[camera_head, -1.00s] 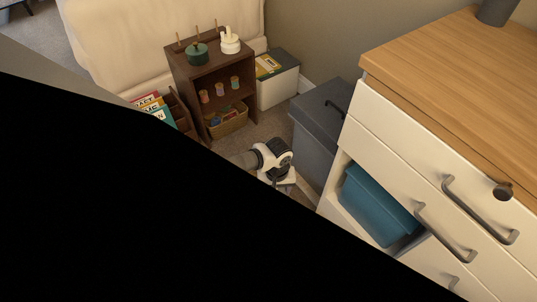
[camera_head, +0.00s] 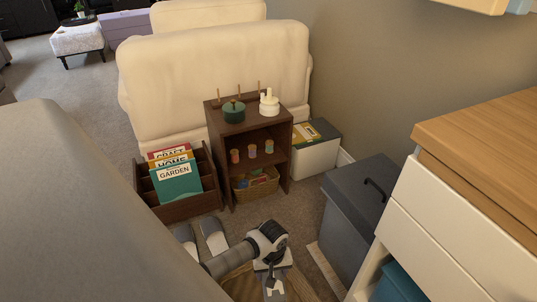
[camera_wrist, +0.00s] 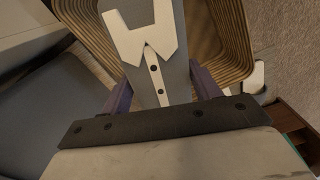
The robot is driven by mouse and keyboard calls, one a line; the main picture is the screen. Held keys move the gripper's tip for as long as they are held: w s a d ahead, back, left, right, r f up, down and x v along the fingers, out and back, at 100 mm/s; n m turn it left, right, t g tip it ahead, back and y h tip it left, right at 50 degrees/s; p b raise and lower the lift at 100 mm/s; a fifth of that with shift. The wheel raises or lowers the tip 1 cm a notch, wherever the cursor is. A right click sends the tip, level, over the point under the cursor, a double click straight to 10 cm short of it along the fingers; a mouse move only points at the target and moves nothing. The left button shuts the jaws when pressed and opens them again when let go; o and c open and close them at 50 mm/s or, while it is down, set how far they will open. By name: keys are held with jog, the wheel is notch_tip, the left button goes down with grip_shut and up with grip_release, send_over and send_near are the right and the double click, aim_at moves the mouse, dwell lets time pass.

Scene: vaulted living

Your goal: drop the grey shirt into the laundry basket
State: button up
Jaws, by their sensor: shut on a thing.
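In the wrist view the grey shirt (camera_wrist: 177,72), with a white collar and dark buttons, is between the two fingers of my gripper (camera_wrist: 161,88). The gripper is shut on it. The laundry basket (camera_wrist: 234,40), brown with ribbed walls, shows behind and to the right of the shirt. The shirt overlaps the basket's opening in this view; how far above or inside it is, I cannot tell. In the head view my gripper (camera_head: 271,284) points down at the bottom centre, over a brown part of the basket (camera_head: 303,287). The shirt is mostly hidden there.
A grey lidded bin (camera_head: 350,222) stands right of the gripper, beside a white dresser with a wooden top (camera_head: 490,135). A magazine rack (camera_head: 180,210) and dark shelf (camera_head: 221,146) stand behind. Carpet is open between shelf and bin (camera_head: 305,215).

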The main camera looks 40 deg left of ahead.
jog(key=shift+f, duration=0.8)
jog(key=o, duration=1.2)
jog(key=shift+c, duration=0.2)
jog(key=shift+r, duration=0.1)
notch_tip(320, 180, up, 14)
jog(key=p, duration=0.2)
